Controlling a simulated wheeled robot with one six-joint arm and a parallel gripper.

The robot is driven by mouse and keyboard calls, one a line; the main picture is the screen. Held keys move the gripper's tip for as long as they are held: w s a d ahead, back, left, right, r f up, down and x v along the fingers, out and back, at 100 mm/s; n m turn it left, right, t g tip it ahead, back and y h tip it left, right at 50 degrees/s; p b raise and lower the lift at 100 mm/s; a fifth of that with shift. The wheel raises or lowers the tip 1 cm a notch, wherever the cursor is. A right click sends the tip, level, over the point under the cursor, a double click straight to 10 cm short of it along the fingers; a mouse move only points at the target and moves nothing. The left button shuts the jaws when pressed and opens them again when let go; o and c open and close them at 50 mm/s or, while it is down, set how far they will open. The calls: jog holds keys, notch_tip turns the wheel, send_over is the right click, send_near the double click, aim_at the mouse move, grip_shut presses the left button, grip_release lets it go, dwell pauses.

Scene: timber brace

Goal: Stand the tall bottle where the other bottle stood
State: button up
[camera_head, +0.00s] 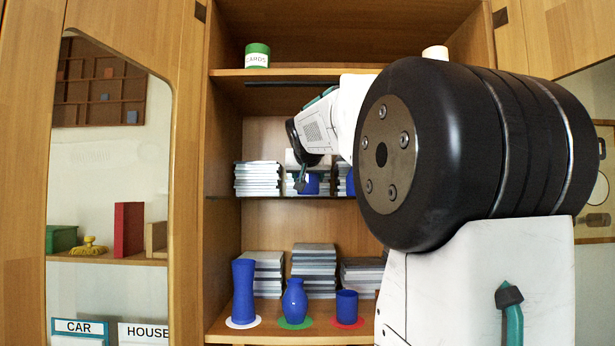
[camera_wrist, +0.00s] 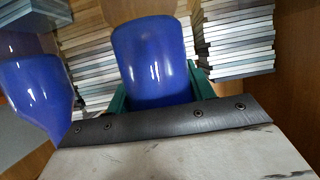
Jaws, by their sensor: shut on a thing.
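My gripper (camera_head: 303,180) is at the middle shelf in the head view, its green fingers at a blue vessel (camera_head: 312,184). In the wrist view the green fingers (camera_wrist: 160,88) lie on both sides of a smooth blue vessel (camera_wrist: 152,50) with a rounded end, and are shut on it. Its full shape and its base are hidden, so I cannot tell if it is the tall bottle. A second blue vessel (camera_wrist: 38,90), wide and narrowing downward, is to its left in the wrist view. Another blue piece (camera_head: 350,182) shows on the middle shelf, partly behind my arm.
On the lower shelf a tall blue vessel (camera_head: 243,290) stands on a white disc, a round blue bottle (camera_head: 294,302) on a green disc, a blue cup (camera_head: 347,307) on a red disc. Stacks (camera_head: 257,180) stand behind the vessels. A green-and-white tin (camera_head: 257,56) stands on the top shelf.

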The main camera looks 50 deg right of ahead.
jog(key=o, duration=1.1)
jog(key=shift+f, duration=0.15)
jog(key=shift+r, duration=0.2)
jog(key=v, duration=1.2)
